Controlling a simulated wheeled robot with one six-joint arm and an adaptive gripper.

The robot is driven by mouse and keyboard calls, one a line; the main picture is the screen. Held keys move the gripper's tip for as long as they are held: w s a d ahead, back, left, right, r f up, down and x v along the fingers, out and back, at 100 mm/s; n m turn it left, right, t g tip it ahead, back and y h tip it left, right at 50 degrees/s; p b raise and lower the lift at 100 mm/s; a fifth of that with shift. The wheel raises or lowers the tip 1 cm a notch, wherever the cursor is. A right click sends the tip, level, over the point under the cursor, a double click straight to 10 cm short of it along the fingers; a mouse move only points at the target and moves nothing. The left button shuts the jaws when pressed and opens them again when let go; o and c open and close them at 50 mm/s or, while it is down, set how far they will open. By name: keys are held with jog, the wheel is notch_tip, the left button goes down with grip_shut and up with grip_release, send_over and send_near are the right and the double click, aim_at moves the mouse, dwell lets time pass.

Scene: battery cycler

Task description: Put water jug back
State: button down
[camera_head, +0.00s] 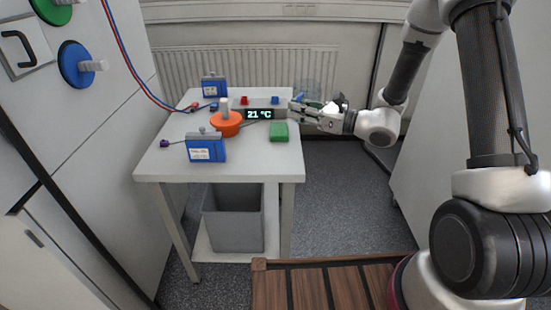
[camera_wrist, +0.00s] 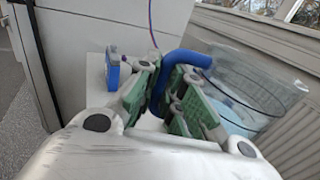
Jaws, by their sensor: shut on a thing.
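The water jug is a clear vessel with a blue handle. In the wrist view its clear body (camera_wrist: 250,88) is at the right, and its blue handle (camera_wrist: 188,57) runs between my fingers. My gripper (camera_wrist: 168,98), with green finger pads, is shut on the handle. In the head view the jug (camera_head: 308,89) shows faintly behind my gripper (camera_head: 296,110), near the back right corner of the white table. I cannot tell whether its base touches the table. My fingers partly hide the jug there.
The white table (camera_head: 172,165) carries a display unit (camera_head: 265,114) reading 21 °C, an orange disc (camera_head: 225,126), a green block (camera_head: 279,132) and blue boxes (camera_head: 206,150). A grey bin (camera_head: 233,220) stands below. A radiator (camera_head: 235,68) is behind. Floor right of the table is clear.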

jog(key=s+a+f+n+g+y, duration=0.1)
jog(key=s+a+n+g+y, duration=0.1)
jog(key=s+a+n+g, duration=0.2)
jog(key=s+a+g, duration=0.2)
jog(key=a+g, duration=0.1)
jog(key=shift+a+f+n, duration=0.15)
jog(key=shift+f+n, duration=0.25)
jog(key=shift+f, duration=0.1)
notch_tip(320, 180, down, 9)
jog(key=shift+f, duration=0.15)
jog(key=shift+f, duration=0.15)
jog(key=c, duration=1.5)
grip_release()
jog(key=shift+c, duration=0.2)
jog(key=shift+f, duration=0.1)
